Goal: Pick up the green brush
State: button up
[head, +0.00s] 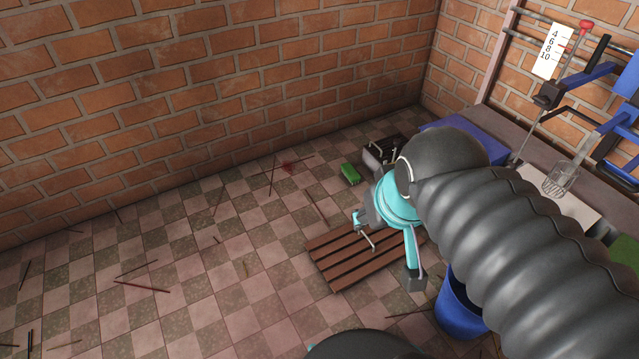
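A small green block-shaped thing, which looks like the green brush (350,174), lies on the checkered floor near the back wall, right of the middle of the head view. My ribbed dark arm comes in from the right. Its turquoise and grey end, with my gripper (366,230), shows over the wooden slatted pallet, below the brush in the picture and apart from it. The gripper is small and partly hidden by my arm, so its opening is unclear. I see nothing clearly held in it.
A brown slatted pallet (345,262) lies on the floor under my arm. A dark-grey machine (378,158) stands right of the brush. A blue bin (460,308) and a bench with blue equipment (590,75) are at the right. Thin sticks litter the otherwise open left floor.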

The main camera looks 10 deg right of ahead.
aim_at(350, 174)
jog(key=u, duration=0.8)
jog(key=k, duration=1.1)
jog(key=u, duration=0.75)
jog(key=i, duration=1.4)
jog(key=z, duration=0.45)
jog(key=i, duration=1.9)
jog(key=z, duration=1.55)
jog(key=i, duration=1.2)
jog(key=z, duration=1.35)
jog(key=i, duration=0.3)
jog(key=z, duration=0.2)
